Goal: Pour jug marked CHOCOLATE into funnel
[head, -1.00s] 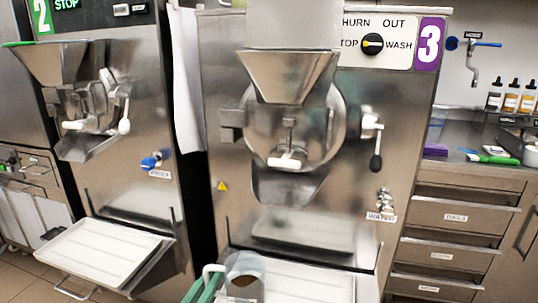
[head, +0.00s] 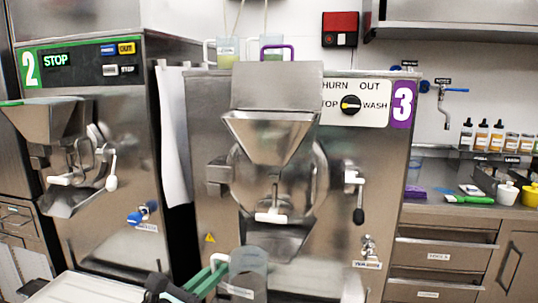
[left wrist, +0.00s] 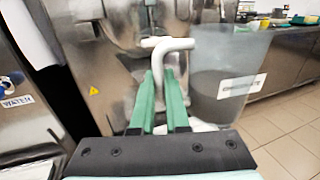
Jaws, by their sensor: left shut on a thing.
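A clear jug (head: 249,268) with dark brown content is upright at the bottom middle of the head view. In the left wrist view the jug (left wrist: 210,85) bears a white label (left wrist: 240,88) that is blurred but looks like CHOCOLATE. My left gripper (head: 214,275) has green fingers shut on the jug's pale handle; the fingers also show in the left wrist view (left wrist: 163,98). The steel funnel (head: 268,140) is on the front of machine 3, above and apart from the jug. My right gripper is not in view.
Machine 3 (head: 210,135) has a chute (head: 275,243) below its round door, behind the jug. Machine 2 (head: 110,80) with its own funnel (head: 45,122) stands to the left. Other jugs (head: 228,52) stand on top of machine 3. A counter with bottles (head: 482,137) is at the right.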

